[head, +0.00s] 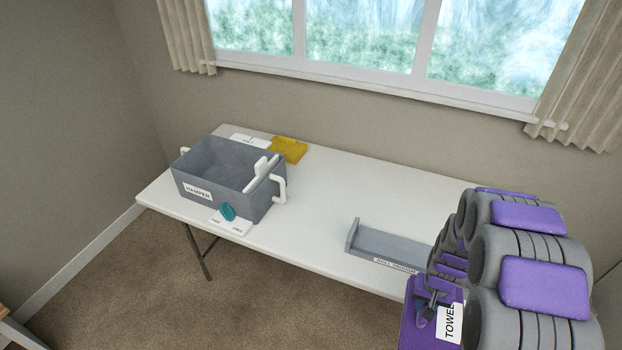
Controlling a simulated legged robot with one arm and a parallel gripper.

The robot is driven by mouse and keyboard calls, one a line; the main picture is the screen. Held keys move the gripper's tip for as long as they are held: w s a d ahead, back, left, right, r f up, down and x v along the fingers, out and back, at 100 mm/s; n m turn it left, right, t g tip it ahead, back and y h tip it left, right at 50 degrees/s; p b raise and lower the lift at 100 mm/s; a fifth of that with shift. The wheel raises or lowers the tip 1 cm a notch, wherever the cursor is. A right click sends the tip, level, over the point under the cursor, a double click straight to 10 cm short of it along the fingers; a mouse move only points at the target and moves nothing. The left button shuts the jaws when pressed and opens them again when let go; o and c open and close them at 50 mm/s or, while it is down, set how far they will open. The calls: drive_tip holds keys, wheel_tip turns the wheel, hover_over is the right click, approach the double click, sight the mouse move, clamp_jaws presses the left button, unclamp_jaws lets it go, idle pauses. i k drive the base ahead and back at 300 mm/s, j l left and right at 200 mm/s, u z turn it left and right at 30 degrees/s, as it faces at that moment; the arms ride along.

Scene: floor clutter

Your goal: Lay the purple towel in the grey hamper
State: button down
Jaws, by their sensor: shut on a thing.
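The grey hamper (255,202) stands on the left part of the white table, open at the top, with white handles and a label on its front. My gripper (432,304) is at the lower right, in front of the table and well right of the hamper. It is shut on the purple towel (416,338), which has a white label reading "TOWEL". The towel's lower part is cut off by the picture edge, and my arm hides some of the gripper.
A grey trough (388,243) with a label lies on the right part of the table (325,180). A yellow tray (289,149) sits behind the hamper. A teal object (228,212) is on a white plate before the hamper. The table's middle is clear.

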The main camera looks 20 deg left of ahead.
sight(228, 185)
drive_tip(key=j+z, duration=0.2)
drive_tip(key=z, duration=0.25)
drive_tip(key=j+z, duration=0.2)
drive_tip(key=z, duration=0.2)
drive_tip(key=j+z, duration=0.2)
drive_tip(key=z, duration=0.25)
drive_tip(key=k+j, duration=0.2)
drive_tip(key=j, duration=0.3)
drive_tip(key=k+j, duration=0.2)
drive_tip(key=j, duration=0.25)
drive_tip(key=k+j, duration=0.25)
drive_tip(key=j, duration=0.25)
drive_tip(key=k+j, duration=0.2)
drive_tip(key=j, duration=0.25)
drive_tip(key=k+j, duration=0.2)
drive_tip(key=j, duration=0.3)
drive_tip(key=k+j, duration=0.2)
drive_tip(key=j, duration=0.25)
drive_tip(key=k+j, duration=0.2)
drive_tip(key=j, duration=0.3)
drive_tip(key=k+j, duration=0.25)
drive_tip(key=j, duration=0.2)
